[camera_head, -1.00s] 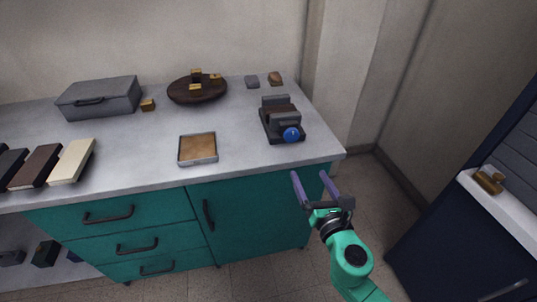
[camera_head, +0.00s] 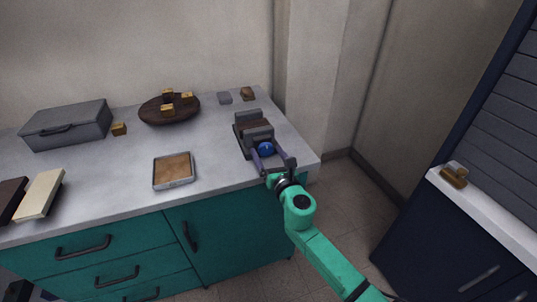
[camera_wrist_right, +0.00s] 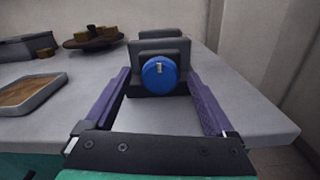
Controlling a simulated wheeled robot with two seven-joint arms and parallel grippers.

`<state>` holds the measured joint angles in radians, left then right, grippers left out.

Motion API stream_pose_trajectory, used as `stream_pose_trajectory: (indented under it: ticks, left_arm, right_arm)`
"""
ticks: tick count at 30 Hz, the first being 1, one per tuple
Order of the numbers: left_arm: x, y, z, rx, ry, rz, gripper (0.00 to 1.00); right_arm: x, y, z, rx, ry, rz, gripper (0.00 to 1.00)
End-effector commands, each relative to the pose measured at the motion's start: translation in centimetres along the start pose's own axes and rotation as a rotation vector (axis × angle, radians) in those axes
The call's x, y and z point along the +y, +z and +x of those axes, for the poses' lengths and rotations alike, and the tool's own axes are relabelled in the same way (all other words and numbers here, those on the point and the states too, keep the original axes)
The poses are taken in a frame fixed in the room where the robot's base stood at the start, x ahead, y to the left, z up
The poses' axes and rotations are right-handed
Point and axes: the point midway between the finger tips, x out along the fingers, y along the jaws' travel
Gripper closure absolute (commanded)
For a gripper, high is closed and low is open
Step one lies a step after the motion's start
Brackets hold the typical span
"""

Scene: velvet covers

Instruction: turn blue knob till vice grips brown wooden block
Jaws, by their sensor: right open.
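The dark grey vice (camera_head: 249,123) stands near the right end of the worktop. Its blue knob (camera_head: 266,148) faces the front and also shows in the right wrist view (camera_wrist_right: 159,74), with a small pale mark near its top. The brown wooden block (camera_head: 257,133) sits between the vice's jaws in the head view; whether both jaws touch it I cannot tell. My right gripper (camera_head: 269,158) is open, its two purple fingers on either side of the knob. In the wrist view the fingers (camera_wrist_right: 160,92) stand apart from the knob with gaps. My left gripper is out of view.
A shallow tray (camera_head: 173,185) lies left of the vice. A round dark stand (camera_head: 152,116) with several small blocks, a grey case (camera_head: 68,125) and two small blocks stand further back. The worktop's front edge is close below my right gripper.

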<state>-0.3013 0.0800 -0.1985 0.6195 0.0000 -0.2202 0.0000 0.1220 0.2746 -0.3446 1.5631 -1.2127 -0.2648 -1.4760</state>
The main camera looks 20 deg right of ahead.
Motion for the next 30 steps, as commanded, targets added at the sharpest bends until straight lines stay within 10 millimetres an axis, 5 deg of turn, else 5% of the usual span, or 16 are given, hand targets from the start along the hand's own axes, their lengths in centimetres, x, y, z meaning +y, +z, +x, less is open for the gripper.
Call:
stream_pose_trajectory:
  ticks: [2, 6, 9, 20, 30]
  left_arm:
    - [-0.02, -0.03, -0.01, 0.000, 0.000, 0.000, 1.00]
    - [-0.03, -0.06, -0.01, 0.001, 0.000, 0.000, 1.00]
    - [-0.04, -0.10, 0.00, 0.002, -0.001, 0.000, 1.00]
    - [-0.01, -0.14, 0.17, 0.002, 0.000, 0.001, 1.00]
    - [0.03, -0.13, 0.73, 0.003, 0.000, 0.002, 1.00]
  right_arm:
    - [-0.01, -0.01, -0.02, 0.000, 0.000, 0.000, 0.15]
    - [-0.02, -0.02, -0.04, 0.000, 0.000, 0.000, 0.68]
    - [-0.02, -0.02, -0.05, 0.000, 0.000, 0.000, 0.97]
    - [-0.03, -0.09, -0.07, 0.001, 0.000, 0.056, 0.96]
    - [-0.04, -0.17, -0.08, 0.001, 0.000, 0.285, 0.96]
